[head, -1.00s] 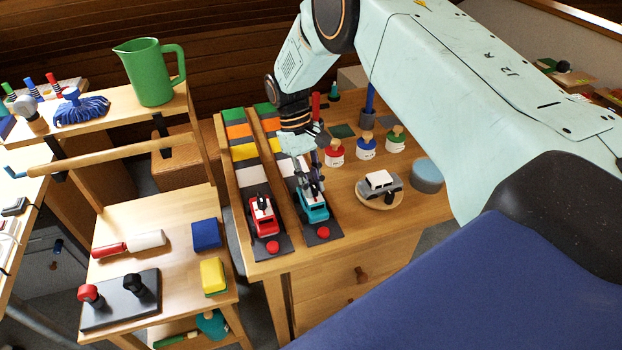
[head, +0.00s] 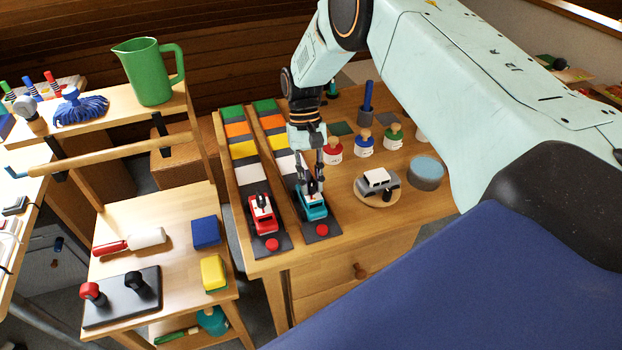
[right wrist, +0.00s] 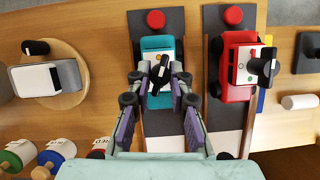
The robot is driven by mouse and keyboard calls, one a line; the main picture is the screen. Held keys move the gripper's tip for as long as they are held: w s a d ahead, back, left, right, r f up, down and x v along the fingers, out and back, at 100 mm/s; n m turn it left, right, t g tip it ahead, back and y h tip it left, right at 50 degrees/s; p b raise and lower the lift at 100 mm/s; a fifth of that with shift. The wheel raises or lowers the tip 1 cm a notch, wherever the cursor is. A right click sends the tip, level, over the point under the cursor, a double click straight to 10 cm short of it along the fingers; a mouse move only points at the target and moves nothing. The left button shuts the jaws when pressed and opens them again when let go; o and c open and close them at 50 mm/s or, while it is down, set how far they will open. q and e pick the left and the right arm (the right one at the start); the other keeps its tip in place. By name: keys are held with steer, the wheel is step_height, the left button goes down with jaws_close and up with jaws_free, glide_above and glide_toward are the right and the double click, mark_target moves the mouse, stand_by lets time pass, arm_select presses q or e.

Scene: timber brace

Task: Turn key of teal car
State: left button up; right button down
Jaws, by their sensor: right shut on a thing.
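The teal car (head: 314,209) sits on the right-hand dark strip, with a red button (head: 322,230) in front of it. In the right wrist view the teal car (right wrist: 158,44) lies between my fingers, with its black key (right wrist: 157,84) on top. My right gripper (head: 313,188) is over the teal car from above and is shut on the key, its fingers on either side. The fingers partly hide the key in the head view. My left gripper is not in view.
A red car (head: 262,213) with its own black key (right wrist: 262,66) stands close beside, on the left-hand strip. A grey-and-white toy car (head: 377,181) sits on a round wooden plate to the right. Coloured stamps (head: 364,146) stand behind it.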

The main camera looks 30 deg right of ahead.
steer(key=c, duration=1.2)
jaws_free()
steer(key=v, duration=1.2)
